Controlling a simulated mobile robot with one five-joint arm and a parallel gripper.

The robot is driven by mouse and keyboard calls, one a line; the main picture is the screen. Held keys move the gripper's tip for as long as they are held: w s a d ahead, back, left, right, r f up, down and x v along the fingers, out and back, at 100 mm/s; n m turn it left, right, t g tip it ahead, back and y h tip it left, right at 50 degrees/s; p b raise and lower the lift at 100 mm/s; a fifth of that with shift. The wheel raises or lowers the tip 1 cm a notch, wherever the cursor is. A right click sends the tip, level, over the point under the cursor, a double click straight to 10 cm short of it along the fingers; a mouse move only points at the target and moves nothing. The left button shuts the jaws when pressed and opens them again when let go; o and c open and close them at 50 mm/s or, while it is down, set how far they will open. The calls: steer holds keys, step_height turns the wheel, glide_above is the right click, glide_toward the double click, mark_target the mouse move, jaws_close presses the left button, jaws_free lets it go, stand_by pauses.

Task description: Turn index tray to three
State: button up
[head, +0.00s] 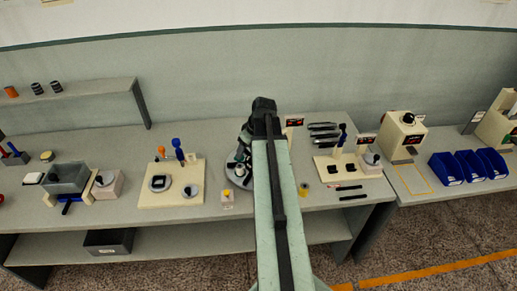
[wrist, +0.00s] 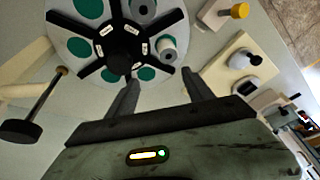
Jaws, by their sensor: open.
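The index tray (wrist: 72,20) is a round pale disc with black spokes, a black hub (wrist: 122,45), green round pads and small white labels. The label writing is too small to read. A grey cylinder (wrist: 143,9) and a white spool (wrist: 168,46) stand on its pads. My gripper (wrist: 160,77) is open, its two fingers pointing at the tray's near edge, with nothing visible between them. I cannot tell whether a finger touches a spoke. In the head view the tray (head: 239,172) is partly hidden behind my arm, and the gripper is not clearly seen.
A cream board (head: 152,197) with blue and orange-topped posts lies left of the tray. A small box with a yellow knob (head: 227,198) stands in front of it. Right of my arm are a second board (head: 325,170), black tools and, farther off, blue bins (head: 468,166).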

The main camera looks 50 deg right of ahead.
steer(key=s+d+r, duration=0.1)
steer(key=s+d, duration=0.2)
steer(key=d, duration=0.4)
steer(key=shift+t, duration=0.3)
steer(key=b+x, duration=0.4)
steer(key=x, duration=0.1)
steer(key=b+x, duration=0.2)
steer(key=shift+s+f+b, duration=0.25)
steer(key=shift+f+b, duration=0.05)
steer(key=shift+b, duration=0.1)
steer(key=shift+w+f, duration=0.25)
steer(key=shift+r, duration=0.1)
jaws_close()
steer(key=shift+d, duration=0.2)
steer(key=shift+a+h, duration=0.15)
steer(key=shift+h, duration=0.15)
steer(key=shift+s, duration=0.15)
